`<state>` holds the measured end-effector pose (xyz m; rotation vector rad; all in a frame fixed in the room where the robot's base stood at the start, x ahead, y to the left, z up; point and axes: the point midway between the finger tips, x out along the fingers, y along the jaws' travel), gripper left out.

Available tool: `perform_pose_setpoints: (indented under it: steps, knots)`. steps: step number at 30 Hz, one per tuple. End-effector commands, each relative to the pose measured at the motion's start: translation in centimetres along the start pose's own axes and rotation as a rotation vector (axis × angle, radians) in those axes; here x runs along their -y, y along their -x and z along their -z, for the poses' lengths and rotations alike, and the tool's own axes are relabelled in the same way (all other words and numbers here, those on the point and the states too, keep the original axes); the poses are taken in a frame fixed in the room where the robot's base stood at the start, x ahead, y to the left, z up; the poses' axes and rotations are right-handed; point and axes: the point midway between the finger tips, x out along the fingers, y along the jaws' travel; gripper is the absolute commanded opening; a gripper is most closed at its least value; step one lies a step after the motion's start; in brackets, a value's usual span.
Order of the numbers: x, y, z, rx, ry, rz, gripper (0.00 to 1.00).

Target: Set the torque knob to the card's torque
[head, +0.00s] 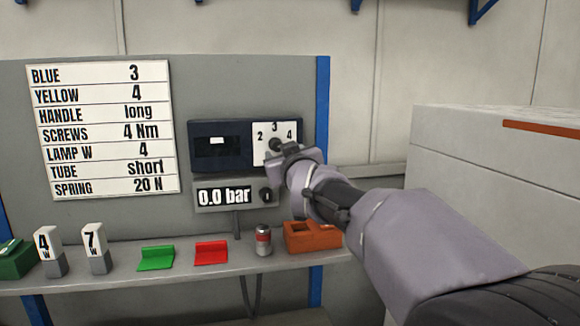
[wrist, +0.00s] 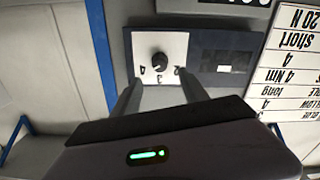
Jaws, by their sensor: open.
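The card (head: 103,130) on the grey panel reads "SCREWS 4 Nm" among its lines. The torque knob is a small dark knob (wrist: 159,62) on a white dial plate (head: 262,132) marked 2, 3 and 4. The plate shows upside down in the wrist view. I cannot tell surely which number the knob points at. My gripper (head: 281,148) is in front of the plate and partly covers it and the knob in the head view. In the wrist view my gripper (wrist: 160,90) is open, its fingers apart on either side below the knob, not closed on it.
A 0.0 bar display (head: 224,196) with its own black knob (head: 266,194) sits just below. A large pale cabinet (head: 490,170) stands at right.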

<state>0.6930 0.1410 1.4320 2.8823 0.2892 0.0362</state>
Motion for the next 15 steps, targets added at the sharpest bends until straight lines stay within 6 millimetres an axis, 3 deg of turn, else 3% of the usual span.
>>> perform_pose_setpoints:
  steps: [3,6,10,15]
  knots:
    - [0.0,3.7,0.1,-0.002,0.0,0.0,0.52]
    - [0.0,5.9,0.1,-0.002,0.0,0.0,0.52]
    - [0.0,7.6,0.1,0.0,-0.001,0.0,0.52]
    - [0.0,8.1,0.0,0.0,0.0,0.0,0.52]
